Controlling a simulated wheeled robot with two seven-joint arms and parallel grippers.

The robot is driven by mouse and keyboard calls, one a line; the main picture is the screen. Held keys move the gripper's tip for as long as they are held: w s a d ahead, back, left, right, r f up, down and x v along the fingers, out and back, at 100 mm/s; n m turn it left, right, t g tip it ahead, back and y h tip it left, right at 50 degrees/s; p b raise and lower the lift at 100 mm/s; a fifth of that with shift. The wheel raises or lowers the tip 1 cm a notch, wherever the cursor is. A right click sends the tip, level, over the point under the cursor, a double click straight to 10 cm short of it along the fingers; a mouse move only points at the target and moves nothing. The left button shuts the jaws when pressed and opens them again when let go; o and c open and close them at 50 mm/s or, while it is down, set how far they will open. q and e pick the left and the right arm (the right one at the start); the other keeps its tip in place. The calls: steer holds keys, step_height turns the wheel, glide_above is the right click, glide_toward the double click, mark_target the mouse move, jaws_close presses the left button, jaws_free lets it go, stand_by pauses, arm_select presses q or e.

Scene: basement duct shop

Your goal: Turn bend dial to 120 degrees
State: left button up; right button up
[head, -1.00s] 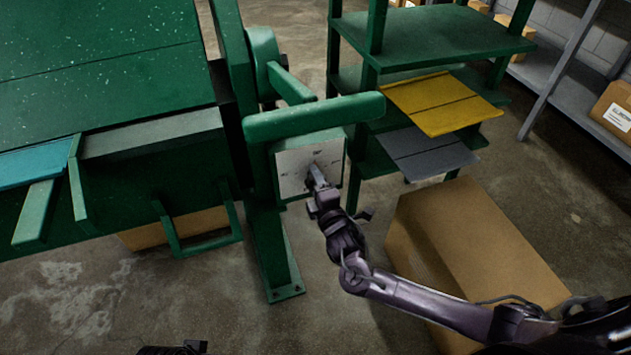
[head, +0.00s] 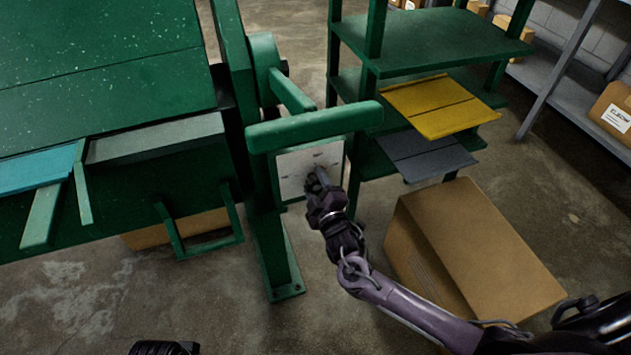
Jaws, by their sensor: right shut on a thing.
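The bend dial's pale square face (head: 292,170) is on the box at the right end of the green bending machine (head: 110,90), below a thick green handle bar (head: 315,126). Faint marks show on the face, too small to read. My right gripper (head: 316,178) is at the middle of the face, shut on the dial's knob, which its fingers mostly hide. The angle of the knob cannot be read. A dark piece of my left arm or gripper (head: 165,348) shows at the bottom edge; its jaws cannot be made out.
A green shelf rack (head: 435,40) behind the dial holds a yellow sheet (head: 440,104) and a grey sheet (head: 425,156). A cardboard box (head: 480,245) stands on the floor close to the right of my right arm.

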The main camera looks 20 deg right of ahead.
steer(key=shift+m, duration=1)
steer(key=shift+m+p, duration=0.3)
steer(key=shift+m, duration=0.1)
arm_select(q)
steer(key=shift+w+a+f, duration=0.15)
steer(key=shift+f, duration=0.55)
steer(key=shift+w+a+f, duration=0.1)
steer(key=shift+f, duration=0.55)
arm_select(e)
steer(key=shift+m, duration=1.5)
arm_select(q)
steer(key=shift+f+p, duration=0.25)
steer(key=shift+p, duration=0.05)
arm_select(e)
steer(key=o, duration=1)
